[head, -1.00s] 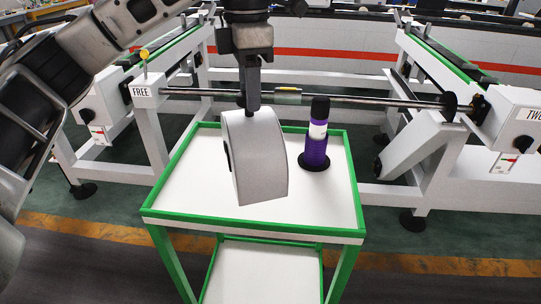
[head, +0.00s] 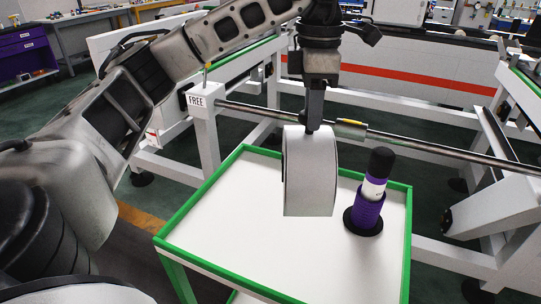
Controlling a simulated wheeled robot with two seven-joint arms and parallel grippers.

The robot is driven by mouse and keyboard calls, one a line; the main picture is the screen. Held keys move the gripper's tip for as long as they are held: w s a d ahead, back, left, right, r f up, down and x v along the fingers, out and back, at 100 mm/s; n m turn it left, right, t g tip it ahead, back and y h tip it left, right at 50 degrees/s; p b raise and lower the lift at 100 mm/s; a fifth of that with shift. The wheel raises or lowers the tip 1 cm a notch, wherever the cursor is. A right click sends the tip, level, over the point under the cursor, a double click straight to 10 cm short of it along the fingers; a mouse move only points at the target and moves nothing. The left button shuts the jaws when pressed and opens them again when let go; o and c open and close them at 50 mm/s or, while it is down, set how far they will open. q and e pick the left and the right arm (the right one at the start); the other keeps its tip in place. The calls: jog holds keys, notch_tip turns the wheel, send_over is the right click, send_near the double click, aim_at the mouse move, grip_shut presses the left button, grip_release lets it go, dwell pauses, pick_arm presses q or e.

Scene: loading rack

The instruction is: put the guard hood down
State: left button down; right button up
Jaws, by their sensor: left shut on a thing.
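The guard hood (head: 309,178) is a light grey, curved shell. My left gripper (head: 313,126) is shut on its top edge, and the hood hangs below it, in front of the white cart top. Whether the hood's lower edge touches the cart top is hard to tell; it looks held above it. The cart (head: 240,215) has a white top with a raised green rim. My right gripper is not in view.
A purple and black bottle-shaped thing (head: 367,205) stands on a black round base on the cart, right of the hood. A steel bar (head: 410,144) runs behind the cart, from a white post marked FREE (head: 204,120). The cart's left part is clear.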

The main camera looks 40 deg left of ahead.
pick_arm(q)
jog(key=s+a+f, duration=0.2)
jog(key=a+f, duration=0.7)
jog(key=f, duration=0.2)
jog(key=shift+s, duration=0.25)
jog(key=shift+f, duration=0.1)
jog(key=c, duration=0.9)
grip_release()
